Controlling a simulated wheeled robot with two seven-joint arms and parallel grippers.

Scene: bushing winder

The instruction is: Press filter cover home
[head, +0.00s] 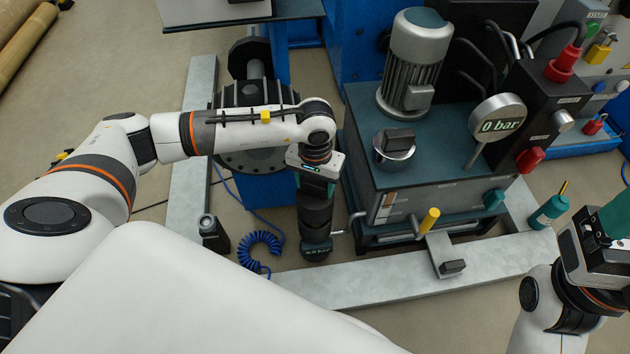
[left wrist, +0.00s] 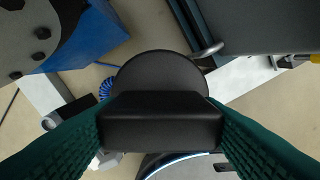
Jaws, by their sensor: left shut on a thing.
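My left gripper (head: 317,190) points down and is shut on a black round cover. In the left wrist view the cover's block handle (left wrist: 160,120) sits between the green fingers, with its round black disc (left wrist: 160,72) behind it. In the head view the dark cylindrical body (head: 316,212) hangs or stands below the fingers. A dark base with a small bar readout (head: 316,250) shows directly beneath. I cannot tell whether there is a gap between cover and base. My right gripper (head: 600,235) is at the right edge, partly cut off, its jaw state unclear.
The hydraulic unit (head: 450,155) stands right of the left gripper, with a motor (head: 416,60), a gauge reading 0 bar (head: 497,117) and a yellow-handled lever (head: 429,220). A coiled blue hose (head: 262,250) lies left. A grey floor frame (head: 380,282) runs in front.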

